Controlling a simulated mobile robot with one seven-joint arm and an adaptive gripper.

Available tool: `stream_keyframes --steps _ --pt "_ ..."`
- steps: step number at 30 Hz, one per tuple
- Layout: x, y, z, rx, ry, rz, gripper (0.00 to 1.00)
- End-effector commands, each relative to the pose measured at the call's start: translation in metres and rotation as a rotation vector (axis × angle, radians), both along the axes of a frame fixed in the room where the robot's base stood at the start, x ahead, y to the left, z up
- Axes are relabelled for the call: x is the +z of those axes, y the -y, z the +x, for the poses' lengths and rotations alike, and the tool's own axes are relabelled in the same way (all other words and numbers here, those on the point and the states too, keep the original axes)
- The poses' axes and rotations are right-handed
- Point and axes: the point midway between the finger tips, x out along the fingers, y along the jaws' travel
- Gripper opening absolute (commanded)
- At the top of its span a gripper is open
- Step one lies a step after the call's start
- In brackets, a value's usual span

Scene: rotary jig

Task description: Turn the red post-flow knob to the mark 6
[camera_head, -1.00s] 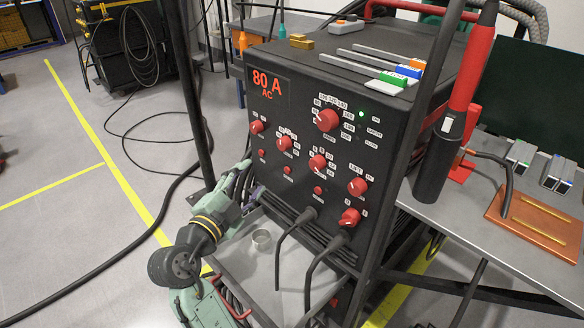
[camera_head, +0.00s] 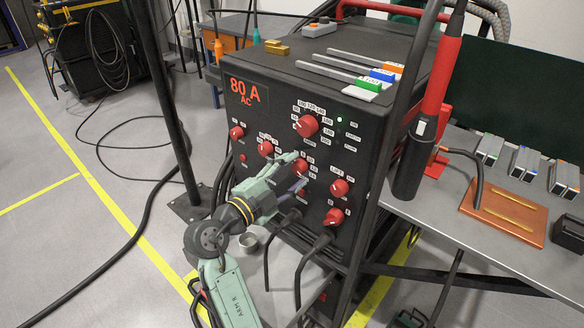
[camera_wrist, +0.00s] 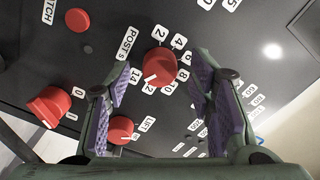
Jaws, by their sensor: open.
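The red post-flow knob (camera_wrist: 160,62) shows in the wrist view beside the label "POST s", with marks from 2 to 14 around it. Its white pointer line lies between 12 and 14, nearer 12. The mark 6 (camera_wrist: 186,57) is to its right. My gripper (camera_wrist: 160,75) is open, with one purple-padded finger on each side of the knob and a visible gap on both sides. In the head view my gripper (camera_head: 296,172) is at the panel, partly covering the post-flow knob (camera_head: 302,167). I cannot tell how far the fingertips are from the panel.
Other red knobs sit close by, including one at the lower left (camera_wrist: 50,106) and one below (camera_wrist: 120,130) in the wrist view. Cables (camera_head: 306,262) plug in under the panel. A dark upright post (camera_head: 172,90) stands left of the machine, and a torch (camera_head: 428,110) at its right.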

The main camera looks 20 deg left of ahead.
Motion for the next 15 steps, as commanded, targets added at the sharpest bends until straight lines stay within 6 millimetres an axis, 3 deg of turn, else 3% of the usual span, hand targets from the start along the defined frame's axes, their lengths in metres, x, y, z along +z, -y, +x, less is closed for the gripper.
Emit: stream_keyframes --steps 11,15 --pt "-0.0006 0.0017 0.0056 0.001 0.000 0.000 0.48" --pt "-0.0005 0.0017 0.0055 0.001 0.000 0.000 0.39"
